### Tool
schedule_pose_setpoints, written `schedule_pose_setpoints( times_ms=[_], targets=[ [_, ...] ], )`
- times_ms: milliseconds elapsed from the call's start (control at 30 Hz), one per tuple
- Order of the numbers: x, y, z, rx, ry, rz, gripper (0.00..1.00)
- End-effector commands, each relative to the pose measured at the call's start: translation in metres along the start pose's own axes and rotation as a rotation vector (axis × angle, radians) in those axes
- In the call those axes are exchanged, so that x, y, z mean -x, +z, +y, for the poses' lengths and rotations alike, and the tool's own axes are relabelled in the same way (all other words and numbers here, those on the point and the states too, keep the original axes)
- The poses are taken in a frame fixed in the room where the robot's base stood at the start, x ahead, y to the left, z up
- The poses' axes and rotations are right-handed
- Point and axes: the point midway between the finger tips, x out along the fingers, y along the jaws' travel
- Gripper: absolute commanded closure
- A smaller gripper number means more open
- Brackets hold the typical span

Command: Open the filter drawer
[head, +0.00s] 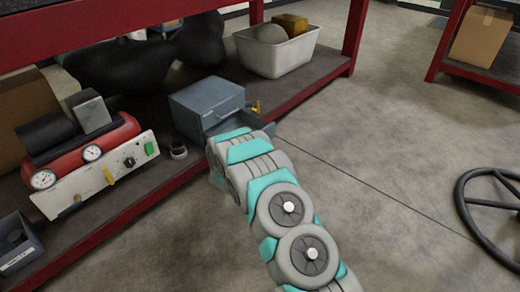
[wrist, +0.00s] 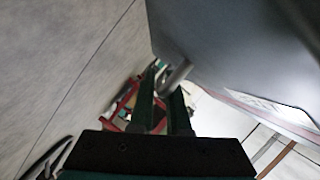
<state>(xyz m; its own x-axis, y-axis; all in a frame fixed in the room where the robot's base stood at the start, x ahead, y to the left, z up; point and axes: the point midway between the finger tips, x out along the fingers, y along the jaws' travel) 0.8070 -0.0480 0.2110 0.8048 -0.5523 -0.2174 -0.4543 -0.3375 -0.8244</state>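The small blue-grey cabinet (head: 205,100) sits on the low shelf in the head view. Its drawer (head: 262,128) appears to stand partly out toward the front right, largely hidden behind my arm. In the wrist view a large grey face (wrist: 235,45), apparently the drawer front, fills the upper right. A short grey cylindrical handle (wrist: 174,78) comes off it. My gripper (wrist: 165,85) has its two dark green fingers on either side of this handle, with little gap, and looks closed on it. In the head view my gripper is hidden by my arm.
On the red-edged shelf (head: 300,95) stand a red machine with gauges (head: 95,160), a pale bin (head: 278,55) and a small round item (head: 178,151). A yellow piece (head: 256,107) shows beside the cabinet. Floor to the right is clear up to a dark wheel (head: 490,215).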

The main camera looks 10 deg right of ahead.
Motion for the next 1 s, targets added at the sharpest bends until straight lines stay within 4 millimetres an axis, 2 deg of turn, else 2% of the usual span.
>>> schedule_pose_setpoints(
  times_ms=[67, 367, 467, 800, 1000],
  targets=[
    [0.000, 0.000, 0.000, 0.000, 0.000, 0.000, 0.75],
    [0.002, 0.000, -0.001, 0.000, -0.001, 0.000, 0.75],
    [0.012, 0.000, -0.002, -0.001, 0.000, -0.001, 0.75],
    [0.065, 0.001, 0.000, 0.003, 0.000, -0.002, 0.75],
    [0.077, 0.000, 0.001, 0.000, 0.001, 0.000, 0.75]
  ],
)
